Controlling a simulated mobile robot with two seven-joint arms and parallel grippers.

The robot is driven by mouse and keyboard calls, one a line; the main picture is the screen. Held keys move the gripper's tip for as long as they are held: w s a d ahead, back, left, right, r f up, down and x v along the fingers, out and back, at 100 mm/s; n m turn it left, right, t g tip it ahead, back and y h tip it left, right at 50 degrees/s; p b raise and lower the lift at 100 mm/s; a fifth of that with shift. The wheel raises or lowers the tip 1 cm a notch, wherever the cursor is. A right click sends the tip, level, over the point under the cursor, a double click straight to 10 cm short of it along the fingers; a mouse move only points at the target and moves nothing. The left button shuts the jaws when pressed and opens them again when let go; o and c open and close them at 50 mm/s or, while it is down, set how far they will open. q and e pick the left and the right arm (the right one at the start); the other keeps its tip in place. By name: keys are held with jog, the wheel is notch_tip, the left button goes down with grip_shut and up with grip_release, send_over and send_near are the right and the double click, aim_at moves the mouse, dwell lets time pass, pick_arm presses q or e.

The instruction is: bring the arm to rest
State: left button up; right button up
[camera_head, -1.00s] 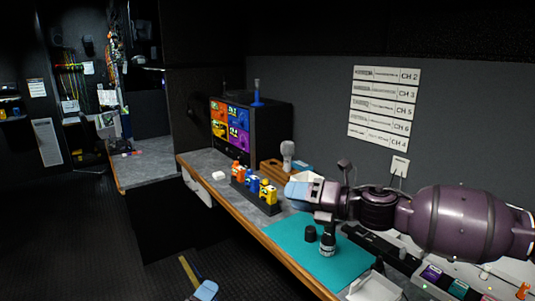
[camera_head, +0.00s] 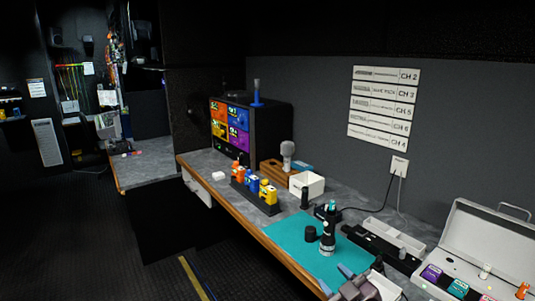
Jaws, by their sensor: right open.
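My left gripper is not in view.
A teal mat (camera_head: 287,235) lies on the desk, with a black cylinder (camera_head: 327,240) and a short black cap (camera_head: 311,234) standing on it. Colored packs (camera_head: 254,187) stand in a black rack. A white box (camera_head: 306,184) is behind; an open case (camera_head: 487,240) is at right.

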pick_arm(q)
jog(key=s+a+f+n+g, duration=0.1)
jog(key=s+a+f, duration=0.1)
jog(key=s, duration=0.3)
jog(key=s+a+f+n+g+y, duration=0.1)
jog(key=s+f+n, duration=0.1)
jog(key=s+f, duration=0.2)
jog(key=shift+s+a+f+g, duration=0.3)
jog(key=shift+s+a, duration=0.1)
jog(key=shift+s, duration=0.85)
pick_arm(e)
jog(key=s+d+f+m+g+h, duration=0.2)
jog(key=s+d+f, duration=0.4)
jog(key=s+f, duration=0.4)
jog(key=s+d+f+m+g+h, duration=0.2)
jog(key=s+d+f+m+h, duration=0.3)
jog(key=s+f, duration=0.6)
jog(key=s+d+m, duration=0.1)
jog(key=s+m, duration=0.1)
jog(key=shift+s+d+f, duration=0.2)
jog(key=shift+s+d, duration=0.1)
jog(key=shift+s, duration=0.05)
